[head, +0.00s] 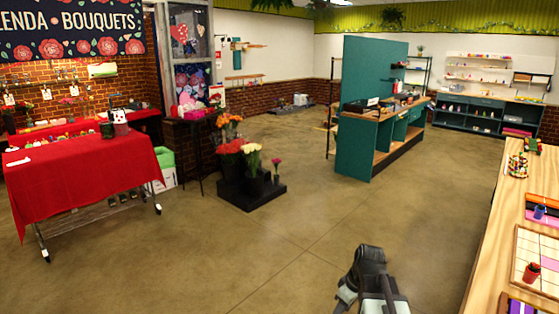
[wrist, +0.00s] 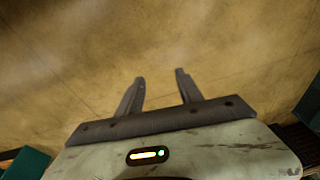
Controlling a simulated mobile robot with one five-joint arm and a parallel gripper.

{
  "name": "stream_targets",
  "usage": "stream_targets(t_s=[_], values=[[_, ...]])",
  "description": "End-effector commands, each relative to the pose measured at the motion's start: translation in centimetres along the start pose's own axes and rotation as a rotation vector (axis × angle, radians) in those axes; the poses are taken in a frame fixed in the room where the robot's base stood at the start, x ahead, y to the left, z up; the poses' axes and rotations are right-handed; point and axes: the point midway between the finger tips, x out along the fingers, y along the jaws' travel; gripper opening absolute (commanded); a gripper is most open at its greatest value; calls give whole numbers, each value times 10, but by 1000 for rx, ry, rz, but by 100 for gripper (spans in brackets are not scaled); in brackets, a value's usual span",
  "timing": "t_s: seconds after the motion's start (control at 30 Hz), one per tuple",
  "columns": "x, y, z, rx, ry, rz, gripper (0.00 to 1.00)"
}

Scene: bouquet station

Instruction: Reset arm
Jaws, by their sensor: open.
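My gripper (wrist: 160,82) shows in the wrist view with its two dark fingers spread apart and nothing between them. Behind the fingers in that view is only bare tan floor. In the head view my arm (head: 370,285) shows at the bottom, right of the middle, folded low over open floor. The fingertips cannot be made out in the head view.
A wooden worktable (head: 490,235) with small items runs along the right. A red-draped table (head: 85,170) stands at the left. Flower buckets sit on a black stand (head: 252,197). A teal workstation (head: 358,145) stands further back. The middle floor (head: 270,250) is clear.

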Motion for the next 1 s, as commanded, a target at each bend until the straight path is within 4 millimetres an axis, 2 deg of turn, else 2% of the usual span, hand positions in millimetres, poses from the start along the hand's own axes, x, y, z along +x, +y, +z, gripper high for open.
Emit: stream_targets(t_s=[0.03, 0.1, 0.2, 0.37, 0.53, 0.8, 0.87, 1.0], values=[[8, -26, -11, 2, -23, -2, 43], [16, -56, -22, 39, -59, 2, 43], [22, -90, -25, 164, -115, 31, 43], [17, -89, -1, 457, -166, 97, 43], [16, -87, 4, 657, -179, 129, 43], [16, -86, 4, 697, -176, 131, 43], [16, -86, 4, 696, -176, 131, 36], [16, -86, 4, 695, -176, 130, 36]])
